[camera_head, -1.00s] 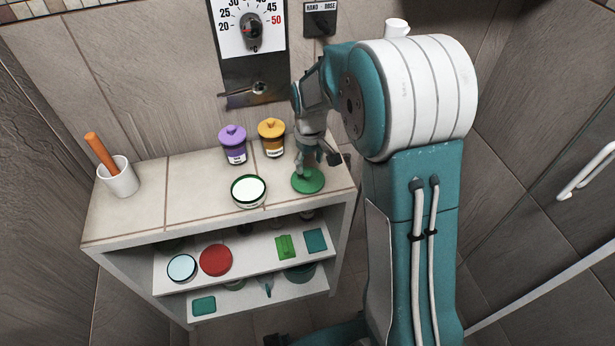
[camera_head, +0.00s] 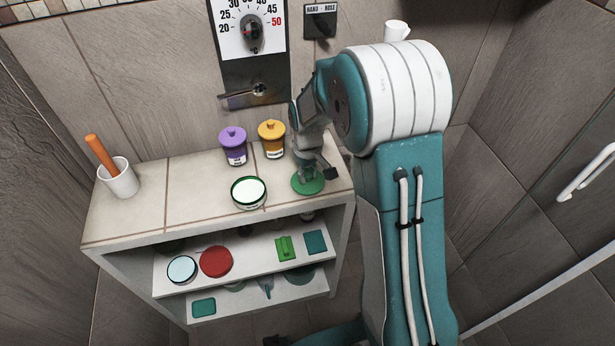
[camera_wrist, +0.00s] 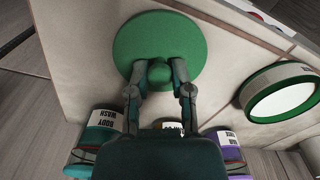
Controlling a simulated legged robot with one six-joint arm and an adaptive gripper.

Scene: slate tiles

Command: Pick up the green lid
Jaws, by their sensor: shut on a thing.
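The green lid (camera_head: 308,185) is a round disc with a knob on top. It is at the right end of the tiled shelf top in the head view. In the wrist view the lid (camera_wrist: 150,38) fills the upper middle, with its knob between my fingers. My gripper (camera_wrist: 160,75) is shut on the knob from above. In the head view my gripper (camera_head: 309,172) covers the lid's back part. I cannot tell whether the lid touches the shelf top. An open round tub (camera_head: 248,191) with a green rim and white inside stands to the left of the lid.
A purple jar (camera_head: 233,147) and an orange jar (camera_head: 272,138) stand behind, near the wall. A white cup (camera_head: 122,184) with an orange stick is at the left end. Lower shelves hold a red disc (camera_head: 216,262) and several other items. The shelf top's middle left is clear.

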